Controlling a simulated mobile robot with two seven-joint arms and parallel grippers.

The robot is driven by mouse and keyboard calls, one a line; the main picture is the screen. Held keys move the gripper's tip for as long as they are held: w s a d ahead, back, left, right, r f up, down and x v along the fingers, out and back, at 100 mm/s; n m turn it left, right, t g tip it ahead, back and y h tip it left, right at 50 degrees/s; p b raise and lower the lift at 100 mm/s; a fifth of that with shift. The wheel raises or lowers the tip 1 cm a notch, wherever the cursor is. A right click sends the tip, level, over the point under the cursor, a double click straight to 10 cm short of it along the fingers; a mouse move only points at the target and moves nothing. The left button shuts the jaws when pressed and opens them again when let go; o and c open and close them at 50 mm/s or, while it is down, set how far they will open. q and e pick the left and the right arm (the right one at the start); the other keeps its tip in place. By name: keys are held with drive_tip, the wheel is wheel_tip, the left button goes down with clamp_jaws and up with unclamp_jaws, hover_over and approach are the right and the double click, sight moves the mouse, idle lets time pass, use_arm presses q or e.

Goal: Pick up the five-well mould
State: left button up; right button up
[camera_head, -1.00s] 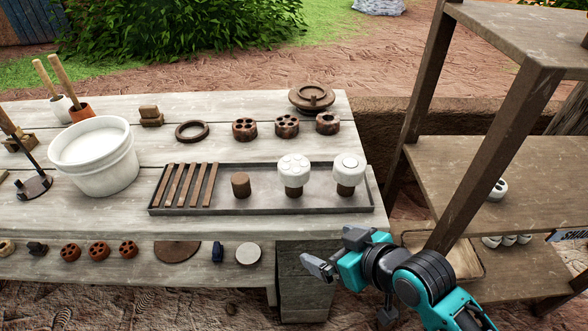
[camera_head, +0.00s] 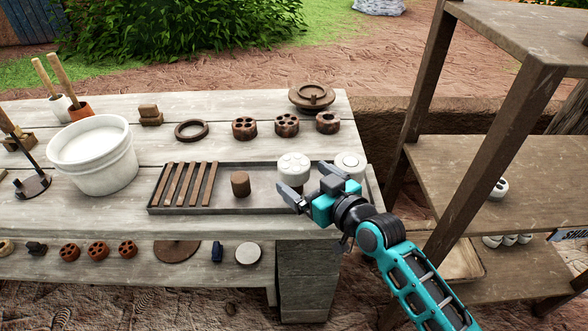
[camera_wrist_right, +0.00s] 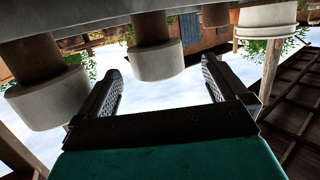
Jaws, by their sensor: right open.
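A white round mould with several shallow wells in its top (camera_head: 293,165) stands on a brown stem in the long grey tray (camera_head: 265,208). My right gripper (camera_head: 311,184) is open and empty at its near right side, partly hiding its stem. In the right wrist view, which looks upside down, this mould (camera_wrist_right: 158,63) lies between the lines of the two open fingers (camera_wrist_right: 162,75), apart from them. A second white mould (camera_head: 350,160) with one round mark on top stands to its right, partly behind my gripper. My left gripper is not in view.
A bare brown stem (camera_head: 240,184) and brown slats (camera_head: 190,184) are in the tray. Brown holed rounds (camera_head: 286,125) stand behind it. A white bucket (camera_head: 95,160) is at left. A wooden shelf (camera_head: 490,175) rises close on the right.

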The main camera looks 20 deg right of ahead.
sight(294, 167)
drive_tip(key=shift+d+x, duration=0.1)
drive_tip(key=shift+x, duration=1.3)
drive_tip(key=shift+d+x, duration=0.15)
drive_tip(key=shift+x, duration=1.25)
drive_tip(key=shift+r, duration=0.15)
drive_tip(key=c, duration=0.9)
